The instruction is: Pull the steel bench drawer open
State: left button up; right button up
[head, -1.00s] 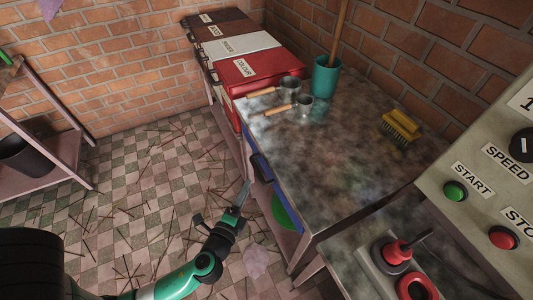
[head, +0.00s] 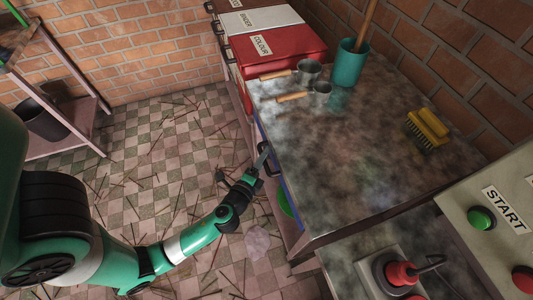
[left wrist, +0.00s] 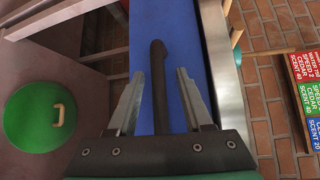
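The steel bench (head: 350,150) has a mottled grey top and stands right of centre in the head view. Its drawer has a blue front (head: 262,133), seen edge-on under the bench edge. In the left wrist view the blue front (left wrist: 185,30) fills the middle and carries a dark bar handle (left wrist: 160,85). My left gripper (head: 264,158) is at the drawer front. In the left wrist view my left gripper (left wrist: 160,74) is open, with one finger on each side of the handle and visible gaps. The drawer looks closed. My right gripper is not in view.
On the bench are metal scoops (head: 308,72), a teal pot (head: 348,66) and a yellow brush (head: 428,130). Red and white boxes (head: 280,50) stand behind. A green round lid (left wrist: 40,112) is below the drawer. A control panel (head: 500,210) stands at right.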

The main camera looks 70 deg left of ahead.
pick_arm(q)
jog(key=shift+s+d, duration=0.15)
jog(key=shift+d, duration=0.05)
grip_shut()
dwell(1.2)
